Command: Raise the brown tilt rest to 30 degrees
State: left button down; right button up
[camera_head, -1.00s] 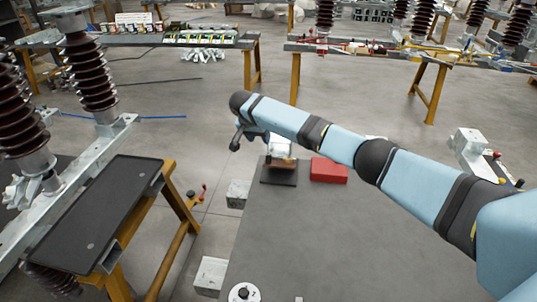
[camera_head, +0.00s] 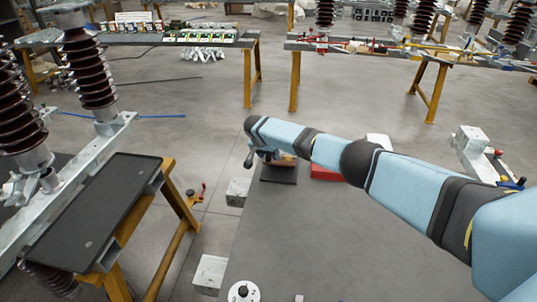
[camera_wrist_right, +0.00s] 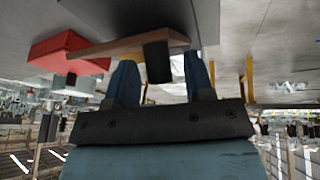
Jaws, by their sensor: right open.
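The brown tilt rest shows in the right wrist view as a thin brown board (camera_wrist_right: 112,47), with a dark block (camera_wrist_right: 158,62) at its edge. In the head view only a sliver of the rest (camera_head: 284,161) shows, above a black base plate (camera_head: 279,177); my arm hides most of it. My right gripper (camera_head: 253,160) is at the rest's left side in the head view. In the wrist view its two blue fingers (camera_wrist_right: 161,75) are open, with the dark block seen between them. I cannot tell whether they touch it. The board's tilt angle is unclear. My left gripper is out of view.
A red box (camera_head: 326,173) sits right of the rest on the grey table (camera_head: 310,235), partly behind my arm. A dial (camera_head: 243,291) is at the table's near left corner. A black tray table (camera_head: 105,210) stands left. The table's middle is clear.

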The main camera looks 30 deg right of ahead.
jog(key=shift+c, duration=0.4)
grip_shut()
jog(key=shift+w+d+r, duration=0.1)
jog(key=shift+o, duration=0.4)
grip_release()
jog(key=p+v, duration=0.1)
jog(key=v, duration=1.2)
jog(key=shift+r, duration=0.5)
